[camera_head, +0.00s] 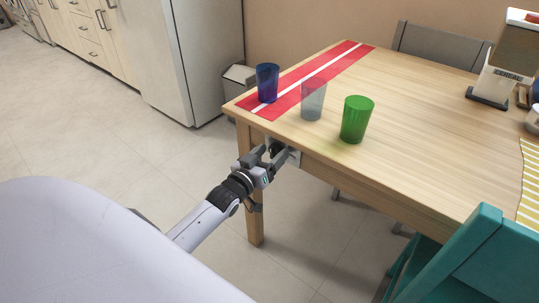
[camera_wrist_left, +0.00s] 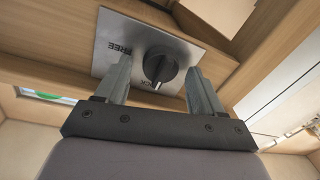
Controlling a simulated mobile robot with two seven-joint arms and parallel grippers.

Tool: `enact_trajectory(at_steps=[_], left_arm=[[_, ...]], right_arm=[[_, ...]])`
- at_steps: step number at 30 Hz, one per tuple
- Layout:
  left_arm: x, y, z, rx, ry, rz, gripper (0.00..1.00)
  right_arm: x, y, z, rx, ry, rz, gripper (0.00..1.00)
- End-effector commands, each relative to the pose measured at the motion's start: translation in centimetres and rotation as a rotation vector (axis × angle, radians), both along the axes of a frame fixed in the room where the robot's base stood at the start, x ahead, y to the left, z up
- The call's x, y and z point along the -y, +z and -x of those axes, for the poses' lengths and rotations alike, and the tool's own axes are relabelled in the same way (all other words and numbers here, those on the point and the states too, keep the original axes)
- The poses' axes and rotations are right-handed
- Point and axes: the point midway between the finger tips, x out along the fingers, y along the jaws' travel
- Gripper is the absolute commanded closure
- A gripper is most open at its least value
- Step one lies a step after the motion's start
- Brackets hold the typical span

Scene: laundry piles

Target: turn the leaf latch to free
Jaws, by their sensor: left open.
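The leaf latch is a round black knob (camera_wrist_left: 160,64) on a metal plate (camera_wrist_left: 108,28) fixed to wood under the table edge. The plate reads FREE, and a second word, partly hidden, ends in "CK". The knob's white pointer mark faces down in the left wrist view, close to that second word. My left gripper (camera_wrist_left: 158,72) is open, one finger on either side of the knob; I cannot tell if they touch it. In the head view my left gripper (camera_head: 268,152) is at the table's near left corner. My right gripper is not in view.
The wooden table (camera_head: 420,130) carries a blue cup (camera_head: 267,82), a clear cup (camera_head: 313,100) and a green cup (camera_head: 357,119) near its edge. A red and white strip (camera_head: 335,62) crosses its left end. A teal chair (camera_head: 455,262) stands at the right front.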

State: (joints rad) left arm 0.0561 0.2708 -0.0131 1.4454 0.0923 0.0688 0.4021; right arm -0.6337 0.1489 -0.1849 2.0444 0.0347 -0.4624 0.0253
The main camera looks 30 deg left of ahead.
Motion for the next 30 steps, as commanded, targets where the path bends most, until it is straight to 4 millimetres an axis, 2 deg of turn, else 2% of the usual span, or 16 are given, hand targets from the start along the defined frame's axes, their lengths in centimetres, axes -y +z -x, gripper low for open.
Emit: enact_trajectory(at_steps=[2,7,20,30], left_arm=[[-0.01,0.01,0.01,0.000,0.000,0.000,0.32],[-0.01,0.01,0.02,0.000,0.000,0.000,0.88],[0.01,0.04,0.03,0.005,0.000,-0.067,0.88],[0.07,-0.02,0.03,0.026,0.001,-0.325,0.88]], right_arm=[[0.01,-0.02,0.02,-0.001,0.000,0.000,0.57],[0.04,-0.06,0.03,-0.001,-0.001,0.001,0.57],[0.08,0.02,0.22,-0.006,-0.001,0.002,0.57],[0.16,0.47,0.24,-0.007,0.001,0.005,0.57]])
